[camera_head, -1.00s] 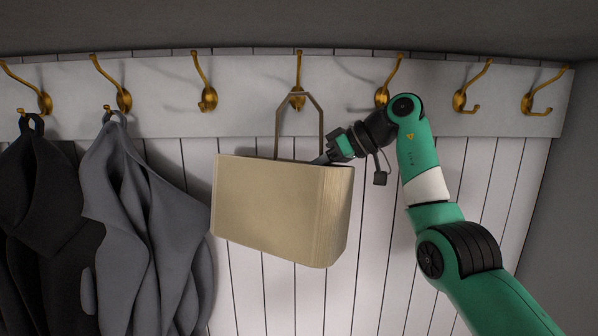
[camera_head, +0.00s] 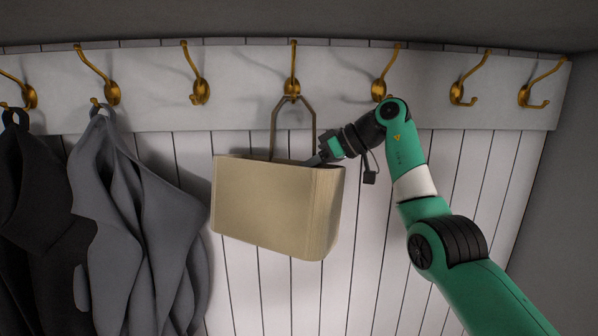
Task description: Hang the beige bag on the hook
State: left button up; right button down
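The beige bag (camera_head: 277,208) hangs in front of the white panelled wall, slightly tilted, with its stiff brown handle (camera_head: 274,132) standing up. The top of the handle meets the lower end of the middle brass hook (camera_head: 292,87). I cannot tell for sure whether it is looped over the prong or only in front of it. My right gripper (camera_head: 314,161) is at the bag's upper right edge, beside the handle's right foot. Its fingertips are partly hidden by the bag rim, so their opening does not show. My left gripper is not in view.
A white rail (camera_head: 240,112) carries several brass hooks in a row. A grey coat (camera_head: 140,220) and a black coat (camera_head: 40,210) hang at the left, the grey one close to the bag. The hooks to the right (camera_head: 457,92) are empty.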

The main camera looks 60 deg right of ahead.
dwell(0.3)
jog(key=c, duration=0.8)
grip_release()
jog(key=shift+o, duration=0.2)
jog(key=shift+s+r, duration=0.2)
jog(key=shift+s, duration=0.15)
jog(key=v, duration=1)
jog(key=shift+s+r+b, duration=0.25)
jog(key=shift+s+b, duration=0.05)
jog(key=shift+b, duration=0.15)
jog(key=shift+d, duration=0.1)
